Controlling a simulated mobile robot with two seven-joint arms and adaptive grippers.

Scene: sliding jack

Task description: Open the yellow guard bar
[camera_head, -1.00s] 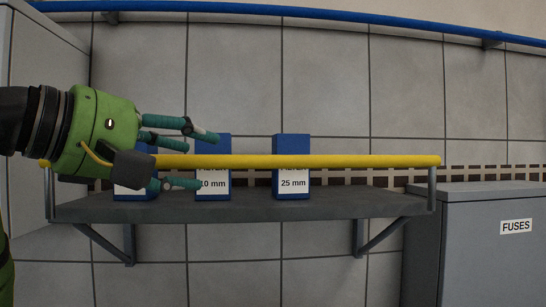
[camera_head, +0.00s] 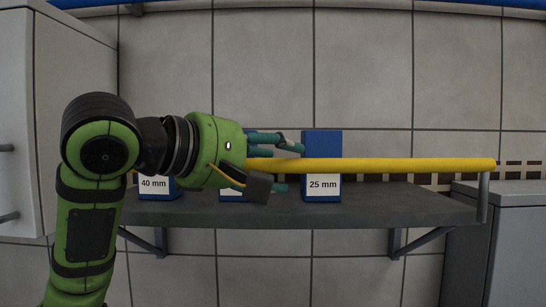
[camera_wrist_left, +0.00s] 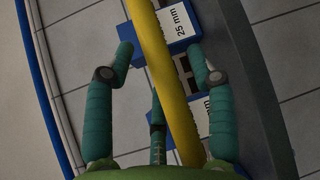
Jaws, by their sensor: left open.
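The yellow guard bar (camera_head: 400,165) runs level across the front of the grey shelf (camera_head: 400,205), in front of the blue boxes. Its right end meets a grey post (camera_head: 484,196); its left part is hidden behind my left arm. My left gripper (camera_head: 293,166) is open at the bar, in front of the middle box. In the left wrist view the bar (camera_wrist_left: 160,70) passes between the spread fingers of my left gripper (camera_wrist_left: 160,72). I cannot tell whether they touch it. My right gripper is not in view.
Blue boxes stand on the shelf: one marked 40 mm (camera_head: 154,188), one mostly hidden behind my gripper, and one marked 25 mm (camera_head: 321,150). A grey cabinet (camera_head: 510,240) stands at the right and a tall pale cabinet (camera_head: 70,70) at the left.

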